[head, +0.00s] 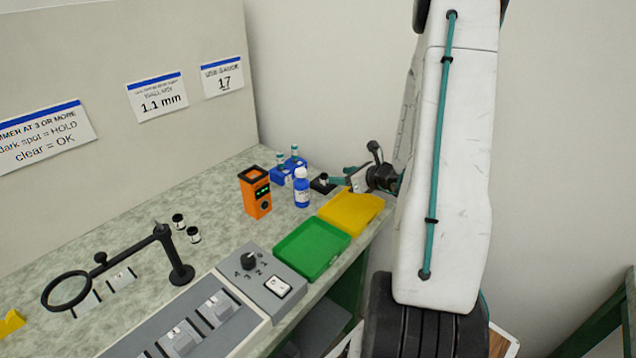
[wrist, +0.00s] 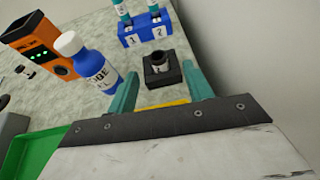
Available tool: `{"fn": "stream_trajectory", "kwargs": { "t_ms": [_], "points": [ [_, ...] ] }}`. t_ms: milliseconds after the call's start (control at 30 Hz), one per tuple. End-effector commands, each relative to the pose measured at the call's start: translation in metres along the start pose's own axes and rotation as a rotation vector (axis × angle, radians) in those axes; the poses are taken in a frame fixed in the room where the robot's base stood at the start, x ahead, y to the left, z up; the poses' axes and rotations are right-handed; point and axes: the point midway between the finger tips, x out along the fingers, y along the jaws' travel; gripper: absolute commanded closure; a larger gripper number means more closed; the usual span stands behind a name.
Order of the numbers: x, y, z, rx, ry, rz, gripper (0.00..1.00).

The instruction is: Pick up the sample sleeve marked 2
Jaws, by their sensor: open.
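A blue rack (wrist: 145,31) has white labels reading 1 and 2 on its front. Two teal-and-white sleeves stand in it, one (wrist: 123,10) behind label 1 and one (wrist: 153,6) behind label 2; their tops are cut off in the wrist view. The rack (head: 289,170) also shows in the head view. My gripper (wrist: 160,70) is open, its teal fingers apart on either side of a black square holder (wrist: 153,81) with a short grey-and-dark cylinder (wrist: 160,65) in it. Nothing is seen gripped. The gripper (head: 338,181) is right of the rack in the head view.
A blue-and-white bottle (wrist: 91,65) and an orange device (wrist: 38,43) stand left of my fingers. Yellow (head: 350,213) and green (head: 311,248) trays lie along the bench's front edge. A black ring stand (head: 170,255) is farther left. A wall rises right of the rack.

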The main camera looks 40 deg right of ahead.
Motion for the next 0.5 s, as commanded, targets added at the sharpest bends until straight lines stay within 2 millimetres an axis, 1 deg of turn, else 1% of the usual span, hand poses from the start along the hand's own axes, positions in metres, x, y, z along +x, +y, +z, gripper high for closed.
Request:
{"fn": "stream_trajectory", "kwargs": {
  "t_ms": [33,267,400,500],
  "points": [
    [0.007,0.001,0.0,-0.001,0.001,0.004,0.49],
    [0.029,0.003,-0.001,-0.002,0.0,0.006,0.49],
    [0.051,0.005,-0.002,-0.004,0.0,0.007,0.49],
    [0.063,0.005,-0.002,-0.005,0.001,0.006,0.49]
  ]
}}
